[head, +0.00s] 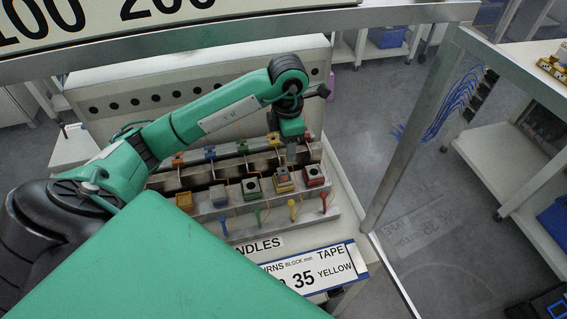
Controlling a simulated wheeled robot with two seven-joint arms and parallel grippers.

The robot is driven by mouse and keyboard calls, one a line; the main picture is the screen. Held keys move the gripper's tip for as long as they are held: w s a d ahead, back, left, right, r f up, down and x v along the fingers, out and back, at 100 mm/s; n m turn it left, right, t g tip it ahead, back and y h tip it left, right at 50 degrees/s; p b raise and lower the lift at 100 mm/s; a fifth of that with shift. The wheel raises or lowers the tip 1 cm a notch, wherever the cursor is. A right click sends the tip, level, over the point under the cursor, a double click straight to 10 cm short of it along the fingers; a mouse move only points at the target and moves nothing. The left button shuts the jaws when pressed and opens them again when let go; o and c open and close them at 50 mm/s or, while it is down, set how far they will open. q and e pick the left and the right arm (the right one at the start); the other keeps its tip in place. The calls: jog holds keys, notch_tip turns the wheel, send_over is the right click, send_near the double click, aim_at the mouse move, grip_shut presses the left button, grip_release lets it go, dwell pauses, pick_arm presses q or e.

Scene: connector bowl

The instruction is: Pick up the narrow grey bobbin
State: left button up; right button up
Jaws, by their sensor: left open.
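Several bobbins stand in a row on the stepped metal rack (240,222). A grey one (219,195) stands between an orange one (184,201) and a dark green one (252,188). Another small grey piece (282,171) sits on top of a yellow block (285,187), left of a red bobbin (314,176). I cannot tell for sure which grey piece is the narrow grey bobbin. My left gripper (291,153) points down above and just behind the yellow block. It is open and seems to hold nothing; its fingertips are small in the view. My right gripper is not in view.
Coloured pieces stand on the back step, including a blue one (210,153). A sign (310,272) stands at the front edge. A metal post (410,130) rises on the right.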

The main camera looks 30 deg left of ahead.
pick_arm(q)
jog(key=p, duration=0.1)
send_over(284, 170)
jog(key=f, duration=0.5)
jog(key=shift+d+f, duration=0.3)
jog(key=shift+d, duration=0.05)
jog(key=shift+w+f, duration=0.1)
jog(key=shift+f, duration=0.25)
jog(key=shift+f+p, duration=0.3)
jog(key=shift+p, duration=0.15)
jog(key=f, duration=0.1)
jog(key=f+p, duration=0.1)
jog(key=f, duration=0.1)
jog(key=shift+a+f+p, duration=0.1)
jog(key=shift+a+p, duration=0.15)
jog(key=shift+p, duration=0.05)
jog(key=shift+f, duration=0.6)
jog(key=c, duration=1)
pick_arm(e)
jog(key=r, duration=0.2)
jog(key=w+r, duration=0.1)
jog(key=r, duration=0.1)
pick_arm(q)
jog(key=shift+c, duration=0.2)
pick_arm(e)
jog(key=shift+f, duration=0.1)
